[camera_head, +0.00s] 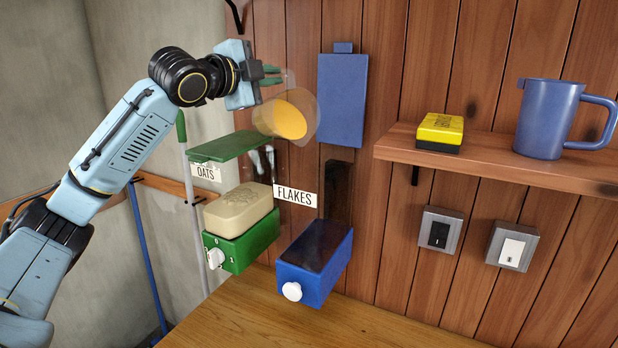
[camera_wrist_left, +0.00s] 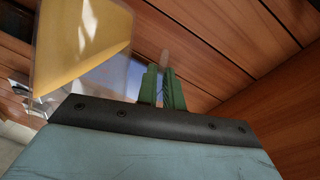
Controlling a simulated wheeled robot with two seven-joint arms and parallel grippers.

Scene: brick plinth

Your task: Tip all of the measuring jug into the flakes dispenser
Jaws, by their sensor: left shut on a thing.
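The clear measuring jug (camera_head: 309,113) holds a yellow-orange mass and looks tilted. My left gripper (camera_head: 270,76) is shut on it at its upper side; in the left wrist view the jug (camera_wrist_left: 40,60) is at upper left, beside the green fingers (camera_wrist_left: 162,90). The jug is in the air, above and left of the blue dispenser (camera_head: 318,262). The FLAKES label (camera_head: 295,195) is just left of that dispenser's dark, see-through back. Its blue lid (camera_head: 343,100) stands upright against the wall. I see no contents in its dark hopper. The right gripper is not in view.
A green dispenser (camera_head: 240,250) with a beige mass stands left of the blue one, under a flat green lid (camera_head: 225,147), near an OATS label (camera_head: 205,172). A shelf (camera_head: 480,155) at right bears a yellow box (camera_head: 440,130) and a blue jug (camera_head: 546,120). Two switches are below.

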